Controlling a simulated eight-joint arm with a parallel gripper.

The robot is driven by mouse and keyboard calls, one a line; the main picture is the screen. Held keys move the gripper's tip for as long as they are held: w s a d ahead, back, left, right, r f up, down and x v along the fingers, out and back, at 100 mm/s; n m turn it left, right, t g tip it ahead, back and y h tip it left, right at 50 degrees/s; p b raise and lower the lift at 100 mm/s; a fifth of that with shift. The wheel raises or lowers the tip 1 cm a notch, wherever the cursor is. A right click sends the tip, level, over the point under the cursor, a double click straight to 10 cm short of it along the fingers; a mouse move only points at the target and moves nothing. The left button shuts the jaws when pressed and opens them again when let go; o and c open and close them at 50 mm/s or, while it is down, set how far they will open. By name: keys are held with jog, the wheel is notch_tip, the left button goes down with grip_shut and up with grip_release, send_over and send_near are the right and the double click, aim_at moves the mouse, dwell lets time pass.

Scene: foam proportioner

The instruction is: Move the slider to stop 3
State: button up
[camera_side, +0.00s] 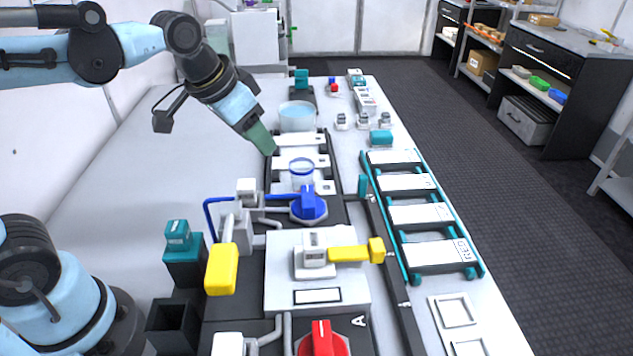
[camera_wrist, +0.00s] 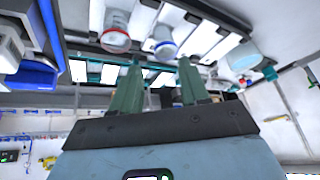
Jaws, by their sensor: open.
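A dark rail (camera_side: 385,245) runs lengthwise along the bench, with small white tags beside it whose markings are too small to read. A small upright teal block (camera_side: 363,185) stands at the rail's far part and looks like the slider. I cannot tell which tag marks stop 3. My gripper (camera_side: 268,145) is in the air above the far left side of the bench, left of and well apart from the teal block. In the wrist view its two green fingers (camera_wrist: 158,78) are spread, with nothing between them.
A blue valve knob (camera_side: 309,204), a yellow lever (camera_side: 350,252) and a red knob (camera_side: 322,340) stand left of the rail. A teal-framed rack (camera_side: 472,272) with white panels lies right of it. A clear tub (camera_side: 297,117) is near my gripper.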

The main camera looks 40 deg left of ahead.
jog(key=w+d+r+m+g, duration=0.2)
jog(key=w+d, duration=0.1)
jog(key=w, duration=0.3)
jog(key=m+g, duration=0.4)
jog(key=m, duration=0.1)
send_near(364, 176)
jog(key=f, duration=1)
jog(key=shift+s+f, duration=0.2)
jog(key=shift+f, duration=0.15)
jog(key=shift+c, duration=0.2)
grip_shut()
jog(key=shift+d, duration=0.1)
